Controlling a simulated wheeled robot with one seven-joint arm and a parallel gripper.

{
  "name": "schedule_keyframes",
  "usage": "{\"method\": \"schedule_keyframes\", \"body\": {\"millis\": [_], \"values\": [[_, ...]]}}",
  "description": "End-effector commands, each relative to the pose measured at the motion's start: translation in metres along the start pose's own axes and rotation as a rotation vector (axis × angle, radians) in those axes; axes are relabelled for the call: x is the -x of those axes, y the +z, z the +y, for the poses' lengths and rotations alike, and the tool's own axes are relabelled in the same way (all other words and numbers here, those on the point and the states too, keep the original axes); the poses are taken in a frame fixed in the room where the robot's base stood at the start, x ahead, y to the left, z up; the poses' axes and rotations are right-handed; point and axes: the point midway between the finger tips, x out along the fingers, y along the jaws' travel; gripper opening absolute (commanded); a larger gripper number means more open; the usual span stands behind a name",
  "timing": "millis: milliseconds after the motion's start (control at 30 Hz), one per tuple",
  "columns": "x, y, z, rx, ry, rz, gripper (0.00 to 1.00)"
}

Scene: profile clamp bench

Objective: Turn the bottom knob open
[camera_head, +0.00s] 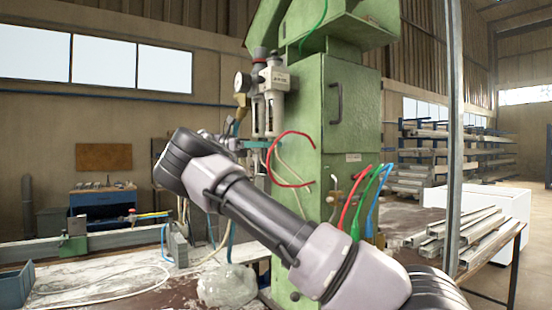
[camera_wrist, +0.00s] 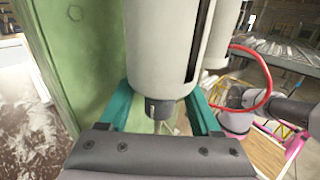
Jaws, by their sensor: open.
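The air filter unit (camera_head: 267,98) is mounted on the green machine, with two pale bowls side by side and a red-ringed cap. In the wrist view one bowl (camera_wrist: 160,50) fills the upper middle. The bottom knob (camera_wrist: 159,107) is a small dark piece under this bowl. My gripper (camera_wrist: 158,98) is open, with one teal finger on each side of the knob. A gap shows between each finger and the knob; I see no contact. In the head view a bit of teal (camera_head: 258,144) shows just below the bowls, and the knob cannot be made out.
A pressure gauge (camera_head: 242,82) sits left of the unit. A red hose (camera_head: 276,155) loops out close on the right and shows in the wrist view (camera_wrist: 266,78). The green machine body (camera_head: 338,110) stands directly beside. Blue and green hoses (camera_head: 374,200) hang lower right.

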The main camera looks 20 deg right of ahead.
Motion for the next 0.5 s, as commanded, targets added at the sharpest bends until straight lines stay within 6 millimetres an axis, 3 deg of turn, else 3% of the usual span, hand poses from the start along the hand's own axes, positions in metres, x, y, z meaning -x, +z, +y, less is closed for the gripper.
{"method": "schedule_keyframes", "body": {"millis": [500], "values": [[0.0002, 0.0005, 0.0076, 0.006, 0.267, 0.013, 0.64]]}}
